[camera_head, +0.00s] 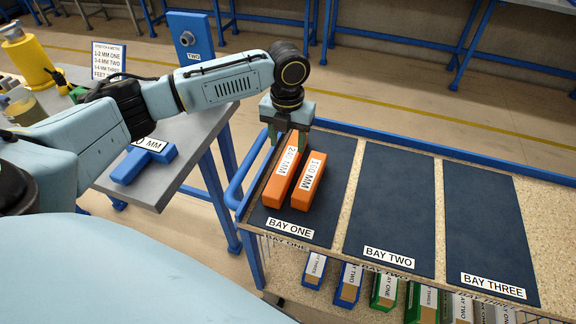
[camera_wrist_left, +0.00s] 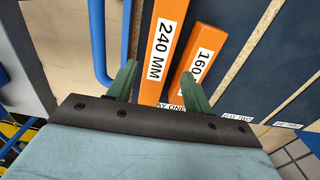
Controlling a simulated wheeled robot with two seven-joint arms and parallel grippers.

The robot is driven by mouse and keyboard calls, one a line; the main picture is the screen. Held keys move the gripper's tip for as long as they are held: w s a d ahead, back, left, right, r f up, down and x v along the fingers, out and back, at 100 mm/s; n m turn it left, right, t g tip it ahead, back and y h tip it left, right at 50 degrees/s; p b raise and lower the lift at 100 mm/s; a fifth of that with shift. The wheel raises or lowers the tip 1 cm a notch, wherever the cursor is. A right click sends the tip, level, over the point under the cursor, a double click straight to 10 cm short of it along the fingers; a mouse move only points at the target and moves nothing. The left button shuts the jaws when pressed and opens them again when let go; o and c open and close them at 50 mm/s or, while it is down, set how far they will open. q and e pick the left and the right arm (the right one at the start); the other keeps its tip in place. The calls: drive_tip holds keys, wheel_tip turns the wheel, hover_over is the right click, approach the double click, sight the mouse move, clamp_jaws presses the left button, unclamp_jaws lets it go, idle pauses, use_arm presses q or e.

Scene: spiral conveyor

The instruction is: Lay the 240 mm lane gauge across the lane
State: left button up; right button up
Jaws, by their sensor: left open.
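The 240 mm lane gauge (camera_head: 280,181) is an orange bar lying in bay one of the cart top, left of a shorter orange 160 mm bar (camera_head: 308,184). My left gripper (camera_head: 289,138) is open, pointing down at the far end of the 240 mm bar. In the left wrist view the gripper (camera_wrist_left: 159,70) has its green fingers on either side of the 240 mm gauge (camera_wrist_left: 162,42), and the right finger is close to the 160 mm bar (camera_wrist_left: 199,62). I cannot tell whether the fingers touch either bar. No lane is clearly recognisable. My right gripper is out of view.
Bay two (camera_head: 390,210) and bay three (camera_head: 488,235) are empty dark mats. A blue rail (camera_head: 243,165) edges the cart's left side. A grey table (camera_head: 190,170) at left holds a blue labelled piece (camera_head: 146,162), partly hidden by my arm. Labelled boxes sit below the cart top.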

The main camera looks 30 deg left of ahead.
sight(287, 160)
use_arm(q)
drive_tip(key=shift+f, duration=1.7)
wheel_tip(287, 160, down, 5)
drive_tip(key=shift+a+b, duration=0.1)
drive_tip(key=shift+b, duration=0.6)
drive_tip(key=shift+w+r, duration=0.1)
drive_tip(key=c, duration=0.8)
use_arm(e)
drive_tip(key=shift+w+d+f, duration=0.15)
drive_tip(key=shift+d+f, duration=0.2)
drive_tip(key=shift+d, duration=0.4)
drive_tip(key=shift+w+d+f, duration=0.1)
drive_tip(key=shift+d+f, duration=0.25)
drive_tip(key=shift+d, duration=0.35)
